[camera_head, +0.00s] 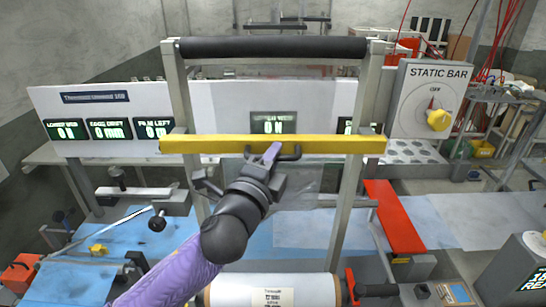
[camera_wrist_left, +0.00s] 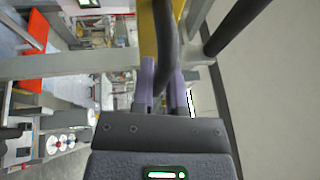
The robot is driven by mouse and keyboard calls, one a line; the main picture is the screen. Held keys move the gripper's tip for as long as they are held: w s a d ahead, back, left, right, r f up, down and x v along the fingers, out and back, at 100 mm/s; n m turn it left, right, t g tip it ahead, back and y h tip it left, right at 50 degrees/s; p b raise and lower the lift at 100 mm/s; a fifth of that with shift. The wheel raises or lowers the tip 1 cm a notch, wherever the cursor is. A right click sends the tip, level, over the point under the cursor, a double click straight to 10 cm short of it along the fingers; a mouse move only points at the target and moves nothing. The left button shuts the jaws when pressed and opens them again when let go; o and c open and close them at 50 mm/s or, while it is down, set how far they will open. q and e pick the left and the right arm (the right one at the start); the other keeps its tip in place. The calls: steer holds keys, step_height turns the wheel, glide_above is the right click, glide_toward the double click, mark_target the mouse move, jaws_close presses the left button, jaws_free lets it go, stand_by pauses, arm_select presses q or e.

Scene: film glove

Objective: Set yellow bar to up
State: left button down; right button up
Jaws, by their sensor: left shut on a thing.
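The yellow bar (camera_head: 330,144) spans level between two upright grey posts in the head view, below the black roller at the top. A dark handle (camera_head: 291,154) is fixed on the bar's middle. My left gripper (camera_head: 268,158) is at this handle, just under the bar. In the left wrist view the purple fingers of my left gripper (camera_wrist_left: 164,85) are shut on the dark handle (camera_wrist_left: 167,40), with the yellow bar (camera_wrist_left: 147,35) beside it. My right gripper is not in view.
A black roller (camera_head: 270,47) crosses above the bar. A white panel with displays (camera_head: 100,120) stands behind. A STATIC BAR dial (camera_head: 436,98) with a yellow knob is at right. A red bar (camera_head: 393,215) and a white roll (camera_head: 272,290) lie lower.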

arm_select(q)
steer(key=shift+r, duration=0.4)
steer(key=c, duration=0.8)
jaws_free()
steer(key=shift+o, duration=0.8)
steer(key=shift+f, duration=0.1)
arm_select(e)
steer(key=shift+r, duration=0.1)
